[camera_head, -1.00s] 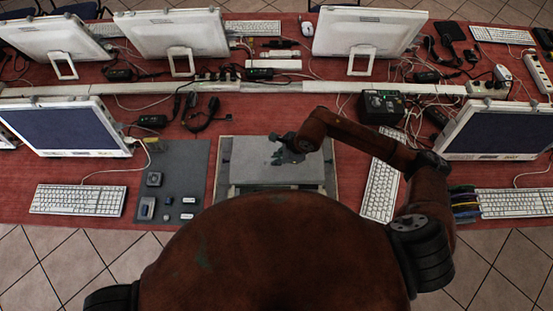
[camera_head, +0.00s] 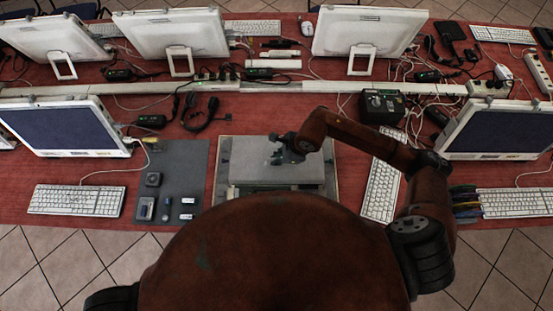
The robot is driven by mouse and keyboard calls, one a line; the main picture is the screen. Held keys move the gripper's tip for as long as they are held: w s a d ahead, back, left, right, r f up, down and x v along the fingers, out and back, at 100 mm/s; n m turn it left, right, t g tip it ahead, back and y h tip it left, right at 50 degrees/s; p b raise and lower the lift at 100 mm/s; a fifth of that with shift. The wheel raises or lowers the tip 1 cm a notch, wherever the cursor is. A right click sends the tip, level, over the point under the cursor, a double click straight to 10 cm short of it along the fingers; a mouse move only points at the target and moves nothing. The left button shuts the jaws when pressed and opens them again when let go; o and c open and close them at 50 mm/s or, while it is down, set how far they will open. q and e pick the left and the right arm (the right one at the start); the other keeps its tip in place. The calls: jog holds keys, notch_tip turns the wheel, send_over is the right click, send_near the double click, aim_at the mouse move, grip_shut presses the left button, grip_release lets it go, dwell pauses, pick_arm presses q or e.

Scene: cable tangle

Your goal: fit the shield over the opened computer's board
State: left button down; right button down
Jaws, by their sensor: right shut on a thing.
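The shield (camera_head: 250,168), a flat light grey plate, lies level over the opened computer at the middle of the table. My right gripper (camera_head: 280,155) comes in from the right and is shut on the shield near its upper middle. My left gripper is out of view. My own body hides the front part of the work spot.
A dark grey mat (camera_head: 180,175) with several small parts lies to the left. White keyboards (camera_head: 76,200) (camera_head: 383,188) lie at far left and close right. A black box (camera_head: 382,106) and a cable rail (camera_head: 330,87) stand behind. Loose cables lie around the back.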

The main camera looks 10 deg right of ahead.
jog(key=shift+s+d+f, duration=0.15)
jog(key=shift+f, duration=0.25)
jog(key=shift+s+d+f, duration=0.15)
jog(key=shift+f, duration=0.2)
jog(key=c, duration=2)
grip_release()
jog(key=shift+w, duration=0.15)
jog(key=shift+w+a, duration=0.1)
jog(key=shift+w, duration=0.05)
jog(key=shift+r, duration=0.15)
jog(key=shift+r, duration=0.15)
jog(key=v, duration=1.1)
jog(key=shift+r, duration=0.4)
jog(key=shift+r+p, duration=1.2)
jog(key=shift+r, duration=1.8)
